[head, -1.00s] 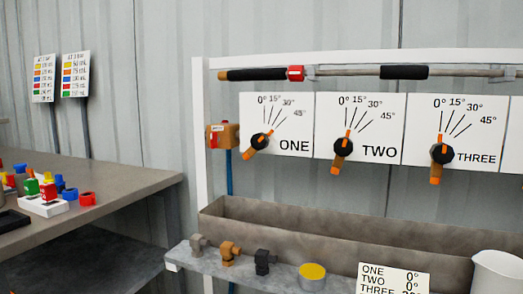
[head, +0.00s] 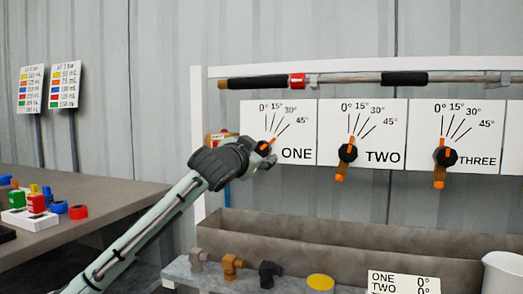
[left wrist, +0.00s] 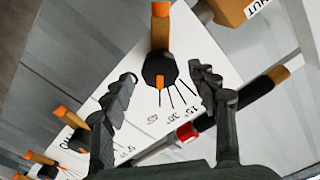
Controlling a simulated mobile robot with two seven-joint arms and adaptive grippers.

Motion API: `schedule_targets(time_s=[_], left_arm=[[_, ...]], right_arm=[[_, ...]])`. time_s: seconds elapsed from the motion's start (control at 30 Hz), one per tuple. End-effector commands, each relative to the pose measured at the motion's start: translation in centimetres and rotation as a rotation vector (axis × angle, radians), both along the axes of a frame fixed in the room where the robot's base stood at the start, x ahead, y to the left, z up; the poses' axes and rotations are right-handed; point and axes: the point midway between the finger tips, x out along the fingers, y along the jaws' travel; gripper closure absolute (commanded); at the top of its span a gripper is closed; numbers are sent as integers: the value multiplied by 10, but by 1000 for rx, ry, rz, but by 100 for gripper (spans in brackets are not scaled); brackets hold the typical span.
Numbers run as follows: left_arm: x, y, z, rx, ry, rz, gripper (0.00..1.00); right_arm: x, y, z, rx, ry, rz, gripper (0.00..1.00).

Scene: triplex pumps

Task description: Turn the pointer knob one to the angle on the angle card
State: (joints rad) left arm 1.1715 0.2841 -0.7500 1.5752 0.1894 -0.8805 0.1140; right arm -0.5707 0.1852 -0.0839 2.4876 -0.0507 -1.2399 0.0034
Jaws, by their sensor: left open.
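Pointer knob one (head: 264,148) is black with an orange pointer, on the white panel ONE at the left of the row. In the left wrist view the knob (left wrist: 159,66) shows clearly, its narrow orange tip lying near the 45° line. My left gripper (head: 262,151) is open in front of panel ONE and hides part of the knob and its tail. In the left wrist view its fingers (left wrist: 162,76) stand on either side of the knob, with gaps visible. The angle card (head: 403,284) stands low at the front; it reads ONE 0°, and its lower part is cut off.
Knobs two (head: 346,153) and three (head: 445,156) sit to the right. A pipe with black grips (head: 404,78) runs above the panels. A grey trough (head: 340,240) lies below. A side bench (head: 110,190) with coloured parts stands at the left.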

Motion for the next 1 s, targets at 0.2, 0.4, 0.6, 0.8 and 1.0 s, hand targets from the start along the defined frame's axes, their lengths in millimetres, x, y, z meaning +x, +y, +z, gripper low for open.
schedule_targets(time_s=[0.2, 0.4, 0.6, 0.8, 1.0], left_arm=[[23, -8, 1, 0, -1, 1, 41], [28, -9, 0, -1, 0, -1, 41], [27, -9, 0, -1, 0, 0, 49], [27, -9, 0, -1, 0, 0, 74], [27, -9, 0, -1, 0, 0, 99]], right_arm=[[-6, -6, -3, -12, 33, -12, 100], [-7, -7, -4, -14, 40, -14, 100], [-7, -7, -5, -14, 40, -14, 100], [-7, -7, -5, -14, 40, -14, 100], [-7, -7, -5, -14, 41, -14, 100]])
